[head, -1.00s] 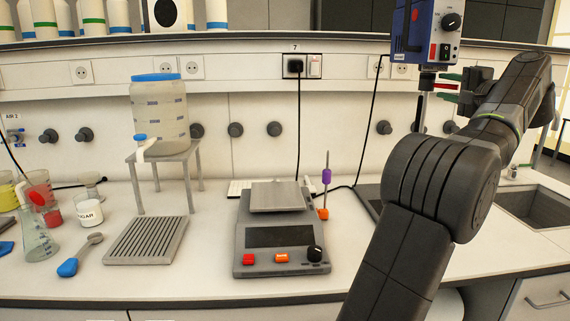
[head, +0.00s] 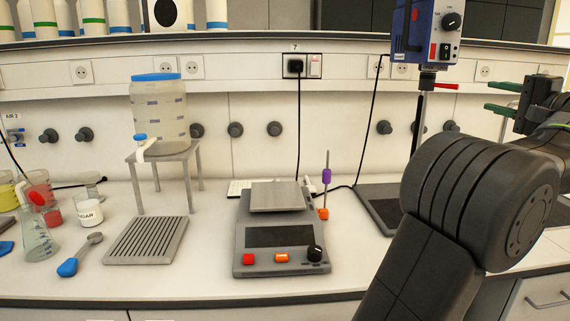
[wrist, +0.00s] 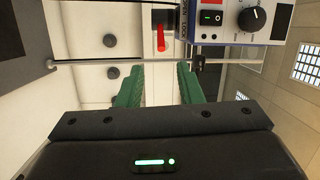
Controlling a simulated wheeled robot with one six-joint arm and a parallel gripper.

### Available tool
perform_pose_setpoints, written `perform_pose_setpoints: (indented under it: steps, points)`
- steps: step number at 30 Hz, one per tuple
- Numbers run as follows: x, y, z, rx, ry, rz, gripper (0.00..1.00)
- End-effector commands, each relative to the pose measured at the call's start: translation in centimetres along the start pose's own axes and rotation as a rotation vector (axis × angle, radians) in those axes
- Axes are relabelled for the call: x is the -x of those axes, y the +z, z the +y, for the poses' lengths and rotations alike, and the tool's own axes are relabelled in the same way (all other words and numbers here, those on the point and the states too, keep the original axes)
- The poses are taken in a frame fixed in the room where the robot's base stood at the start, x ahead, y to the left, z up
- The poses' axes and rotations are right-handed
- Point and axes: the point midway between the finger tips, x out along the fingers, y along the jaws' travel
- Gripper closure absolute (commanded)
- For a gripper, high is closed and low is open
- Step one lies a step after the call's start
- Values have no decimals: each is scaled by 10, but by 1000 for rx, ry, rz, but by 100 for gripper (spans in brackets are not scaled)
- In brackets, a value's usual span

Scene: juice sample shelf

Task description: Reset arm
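My gripper (head: 494,97) is at the right of the head view, its green fingers pointing left toward the blue overhead stirrer (head: 428,32). The fingers are apart with nothing between them, so it is open and empty. In the wrist view the two green fingers (wrist: 158,86) also show a clear gap. The stirrer's red lever (head: 446,86) sticks out below its body, left of and apart from my fingertips. In the wrist view the red lever (wrist: 161,38) lies beyond the fingers, beside the stirrer's control panel (wrist: 230,18).
A grey hotplate (head: 278,235) stands mid-bench. The stirrer's dark base (head: 383,208) is near my arm. Bench front is clear.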

Motion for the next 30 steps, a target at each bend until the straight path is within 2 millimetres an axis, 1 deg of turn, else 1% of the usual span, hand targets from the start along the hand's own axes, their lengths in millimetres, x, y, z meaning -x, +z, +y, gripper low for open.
perform_pose_setpoints:
  steps: [3,20,21,22,30]
  points:
    - [-26,1,0,-1,-1,-5,67]
    - [-139,0,-1,0,-2,-2,67]
    - [-141,2,1,2,0,7,67]
    - [-139,3,4,3,3,23,67]
    - [-136,9,4,8,16,146,67]
